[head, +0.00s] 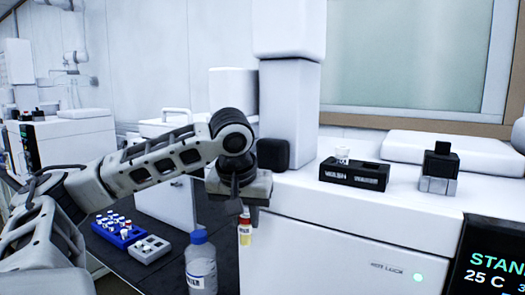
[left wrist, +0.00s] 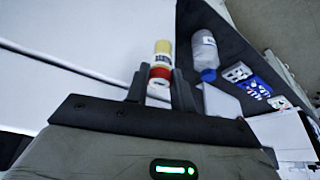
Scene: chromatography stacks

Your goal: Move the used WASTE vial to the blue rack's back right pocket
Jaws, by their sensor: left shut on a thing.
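My left gripper (head: 243,210) is shut on a small vial (head: 244,234) with a red band and yellow contents, held hanging down in front of the white instrument. In the left wrist view the vial (left wrist: 161,60) sits between the fingers of my left gripper (left wrist: 160,85). Its label is too small to read. The blue rack (head: 124,242) stands on the dark bench at lower left with several white-capped vials in it; it also shows in the left wrist view (left wrist: 256,87). Its back right pocket cannot be made out clearly. My right gripper is out of view.
A grey rack (head: 150,252) stands right of the blue rack. A blue-capped bottle (head: 201,268) stands nearer, between the racks and the held vial. On the instrument top (head: 300,185) are a black two-slot holder (head: 353,178) with a clear-white vial (head: 342,154) and a black-and-grey block (head: 438,172).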

